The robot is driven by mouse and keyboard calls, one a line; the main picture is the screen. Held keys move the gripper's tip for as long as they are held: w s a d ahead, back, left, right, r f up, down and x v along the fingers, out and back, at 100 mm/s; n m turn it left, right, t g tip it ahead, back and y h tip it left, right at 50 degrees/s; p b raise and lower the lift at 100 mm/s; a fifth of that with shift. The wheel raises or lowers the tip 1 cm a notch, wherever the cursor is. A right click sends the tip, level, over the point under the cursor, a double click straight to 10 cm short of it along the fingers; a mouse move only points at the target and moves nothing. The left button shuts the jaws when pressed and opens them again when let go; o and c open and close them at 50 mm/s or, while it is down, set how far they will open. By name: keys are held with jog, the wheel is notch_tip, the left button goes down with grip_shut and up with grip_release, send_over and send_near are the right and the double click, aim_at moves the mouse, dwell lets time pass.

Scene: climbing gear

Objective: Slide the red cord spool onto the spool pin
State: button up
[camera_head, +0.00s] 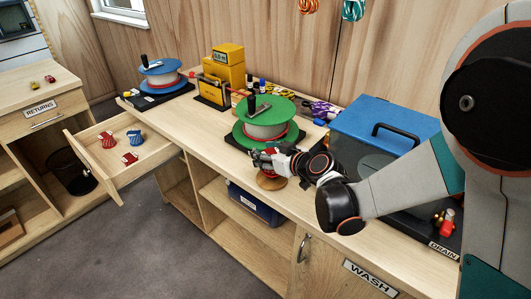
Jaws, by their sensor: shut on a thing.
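My gripper (262,158) is low over the counter's front edge, just in front of the green reel. Its fingers are shut, and right beneath them is a small round spool (270,182) with wood-coloured flanges and a reddish band, which I take to be the red cord spool. The fingers and wrist cover its upper part. I cannot tell whether it touches the counter. No spool pin can be made out for certain; it may be hidden behind my gripper or the reels.
The green reel (266,108) with a black crank stands close behind my gripper. A blue reel (160,68), yellow boxes (228,58) and a blue-lidded wash tank (383,124) line the counter (205,126). An open drawer (105,165) juts out at left, holding several small cord bundles.

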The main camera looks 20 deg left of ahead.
jog(key=o, duration=1.3)
jog(key=shift+o, duration=0.2)
jog(key=v, duration=1.2)
jog(key=shift+r, duration=0.15)
